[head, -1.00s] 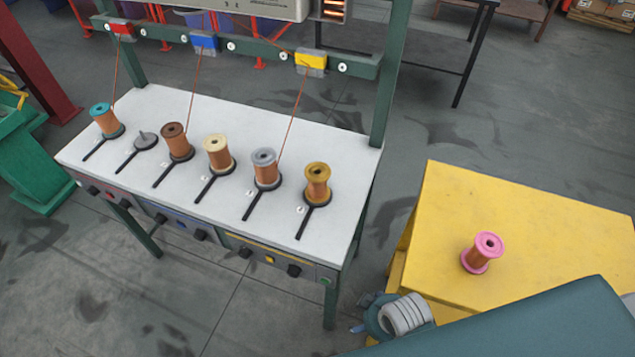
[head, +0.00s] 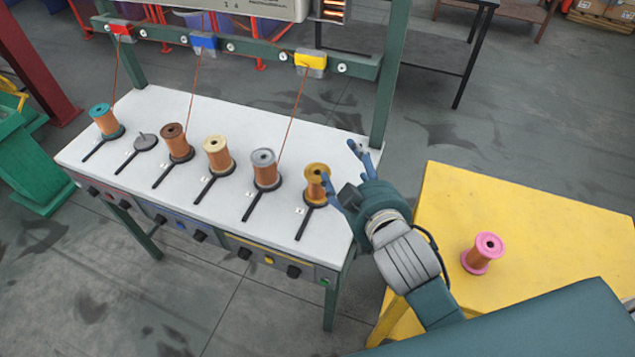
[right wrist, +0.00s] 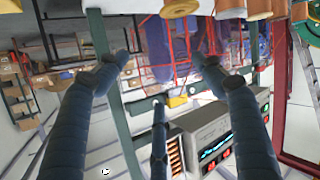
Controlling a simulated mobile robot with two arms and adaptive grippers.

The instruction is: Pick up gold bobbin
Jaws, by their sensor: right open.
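The gold bobbin (head: 315,186), copper wire between gold flanges, stands upright on the rightmost black holder of the white table (head: 240,135). My right gripper (head: 340,164) is open with its fingers spread, just right of the bobbin in the head view. One finger overlaps the bobbin's right edge there; I cannot tell whether it touches. In the right wrist view, the open fingers (right wrist: 160,75) have nothing between them. Parts of bobbins (right wrist: 180,8) show at that view's top edge, but I cannot tell which they are. My left gripper is out of view.
A grey bobbin (head: 265,170) stands just left of the gold one, with cream, brown and teal bobbins further left. One holder (head: 145,142) is bare. A green frame post (head: 388,75) rises behind. A pink bobbin (head: 483,253) stands on the yellow surface (head: 530,215).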

